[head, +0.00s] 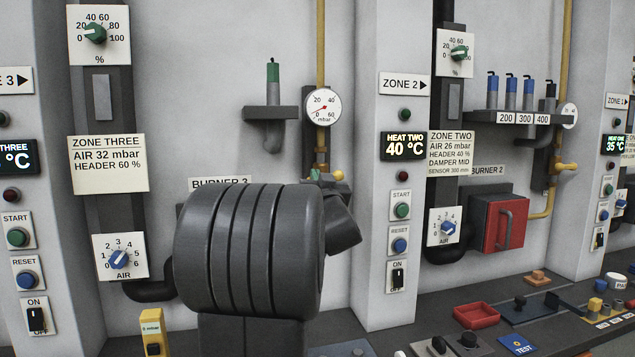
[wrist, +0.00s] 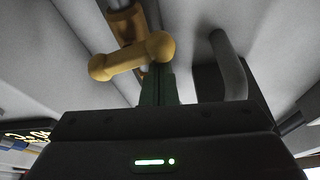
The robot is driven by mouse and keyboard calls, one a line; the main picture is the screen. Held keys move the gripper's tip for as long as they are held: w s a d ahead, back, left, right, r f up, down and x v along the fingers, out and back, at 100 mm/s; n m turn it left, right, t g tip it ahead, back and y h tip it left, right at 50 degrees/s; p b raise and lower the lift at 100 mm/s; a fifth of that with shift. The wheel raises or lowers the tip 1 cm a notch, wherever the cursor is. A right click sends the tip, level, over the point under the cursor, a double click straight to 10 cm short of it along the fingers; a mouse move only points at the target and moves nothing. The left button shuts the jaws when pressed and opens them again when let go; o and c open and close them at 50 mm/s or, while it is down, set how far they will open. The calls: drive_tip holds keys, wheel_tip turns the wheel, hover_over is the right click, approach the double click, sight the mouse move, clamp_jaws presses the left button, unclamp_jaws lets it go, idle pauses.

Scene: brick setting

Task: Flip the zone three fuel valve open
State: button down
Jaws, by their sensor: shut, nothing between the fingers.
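The zone three fuel valve (head: 337,176) is on the yellow vertical pipe below the round pressure gauge, mostly hidden behind my dark arm. In the wrist view its yellow bar handle (wrist: 132,57) lies crosswise to the pipe, slightly tilted, with a rounded knob at each end. My gripper (wrist: 158,82) is shut and empty. Its dark green fingers point up at the handle, close to its right end knob. I cannot tell whether they touch it.
The zone three gauge (head: 323,106) and a shelf with a green-topped plug (head: 272,113) are above the valve. A dark curved pipe (wrist: 228,65) stands right of the fingers. The zone two pillar (head: 397,200) is right of my arm; a bench with loose items (head: 500,325) is below.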

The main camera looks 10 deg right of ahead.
drive_tip(key=f+n+g+y, duration=0.1)
drive_tip(key=n+y, duration=0.1)
drive_tip(key=n, duration=0.4)
drive_tip(key=d+f+n+g+y, duration=0.1)
drive_tip(key=n+y, duration=0.1)
drive_tip(key=n, duration=0.4)
drive_tip(key=f+n+g+y+b, duration=0.1)
drive_tip(key=n+y, duration=0.1)
drive_tip(key=n, duration=0.4)
drive_tip(key=shift+d+f, duration=0.15)
drive_tip(key=shift+f, duration=0.35)
drive_tip(key=s, duration=0.9)
drive_tip(key=shift+s+r+b, duration=0.2)
drive_tip(key=shift+s+b, duration=0.05)
drive_tip(key=shift+b, duration=0.05)
